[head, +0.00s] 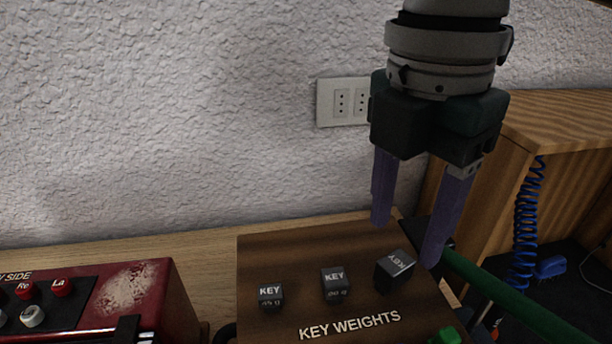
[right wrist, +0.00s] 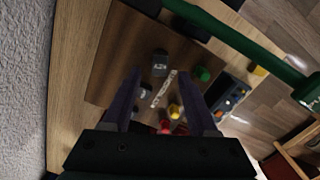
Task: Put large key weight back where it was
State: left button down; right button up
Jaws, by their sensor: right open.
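The large key weight (head: 395,270) is a dark block marked KEY. It sits tilted and turned at the right end of the row on the brown KEY WEIGHTS board (head: 260,250). A middle weight (head: 336,284) and a smaller 45 g weight (head: 270,297) stand upright to its left. My right gripper (head: 405,235) is open and empty, its purple fingers pointing down above and behind the large weight. In the right wrist view the large weight (right wrist: 160,63) shows ahead of the open fingers. My left gripper is not in view.
A red box with buttons (head: 110,300) stands at the lower left. A green bar (head: 510,295) runs past the board's right side. A wooden cabinet (head: 500,180) with a blue coiled cord (head: 527,220) is at the right. A white wall with a socket (head: 342,102) is behind.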

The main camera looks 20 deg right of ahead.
aim_at(393, 263)
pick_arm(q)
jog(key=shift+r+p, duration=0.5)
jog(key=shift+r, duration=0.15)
pick_arm(e)
notch_tip(393, 263, up, 7)
jog(key=shift+a, duration=0.15)
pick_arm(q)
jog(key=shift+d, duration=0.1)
pick_arm(e)
jog(key=shift+f, duration=0.15)
